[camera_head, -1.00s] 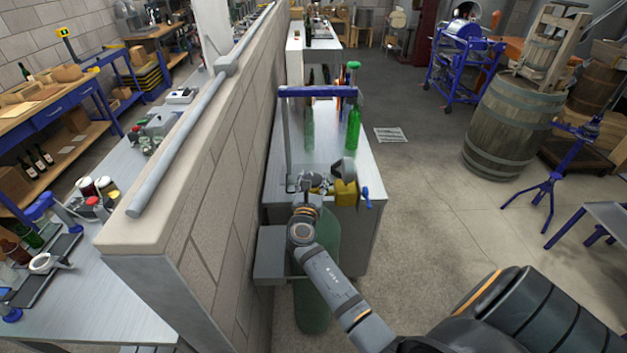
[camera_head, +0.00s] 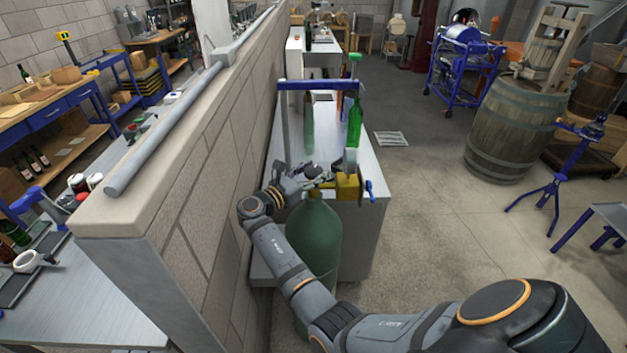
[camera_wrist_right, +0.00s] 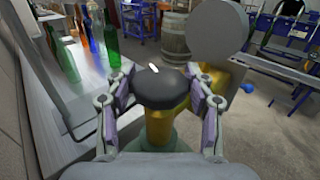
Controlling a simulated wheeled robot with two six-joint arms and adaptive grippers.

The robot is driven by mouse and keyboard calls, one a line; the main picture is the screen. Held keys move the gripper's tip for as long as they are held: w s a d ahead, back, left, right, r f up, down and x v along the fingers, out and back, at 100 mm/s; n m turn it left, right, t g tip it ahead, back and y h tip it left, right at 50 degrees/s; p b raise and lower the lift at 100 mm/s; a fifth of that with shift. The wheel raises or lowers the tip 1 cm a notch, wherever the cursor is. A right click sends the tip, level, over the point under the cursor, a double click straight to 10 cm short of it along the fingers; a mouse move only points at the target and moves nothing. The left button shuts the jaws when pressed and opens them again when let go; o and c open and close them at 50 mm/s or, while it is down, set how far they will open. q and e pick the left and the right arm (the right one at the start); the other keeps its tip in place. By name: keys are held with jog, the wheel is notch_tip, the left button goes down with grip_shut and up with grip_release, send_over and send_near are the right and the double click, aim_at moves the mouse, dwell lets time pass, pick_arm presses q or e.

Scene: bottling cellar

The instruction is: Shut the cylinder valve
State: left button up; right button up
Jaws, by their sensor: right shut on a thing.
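The gas cylinder (camera_head: 313,235) is tall and dark green and stands upright against the front of the metal bench. Its brass valve shows in the right wrist view (camera_wrist_right: 158,128), with a black round handwheel (camera_wrist_right: 160,87) on top; the handwheel is also small in the head view (camera_head: 313,171). A yellow regulator block (camera_head: 347,186) with a gauge sits right of the valve. My right gripper (camera_head: 304,176) is at the valve top, and in the wrist view (camera_wrist_right: 160,95) its two fingers close on opposite sides of the handwheel. My left gripper does not show.
The metal bench (camera_head: 335,125) behind the cylinder carries green bottles (camera_head: 355,122) and a blue-topped frame (camera_head: 318,85). A block wall (camera_head: 215,170) stands close on the left. The floor to the right is open, up to a barrel (camera_head: 512,125) and a blue stand (camera_head: 560,170).

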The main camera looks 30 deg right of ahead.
aim_at(314, 169)
jog(key=m+g+b, duration=0.2)
jog(key=g, duration=0.1)
jog(key=m+g+b, duration=0.1)
jog(key=g+b, duration=0.1)
jog(key=shift+f+h, duration=0.25)
jog(key=shift+h, duration=0.05)
jog(key=shift+r+m+g+b, duration=0.15)
jog(key=shift+m+g+b, duration=0.4)
jog(key=shift+g, duration=0.25)
jog(key=o, duration=0.9)
notch_tip(314, 169, up, 10)
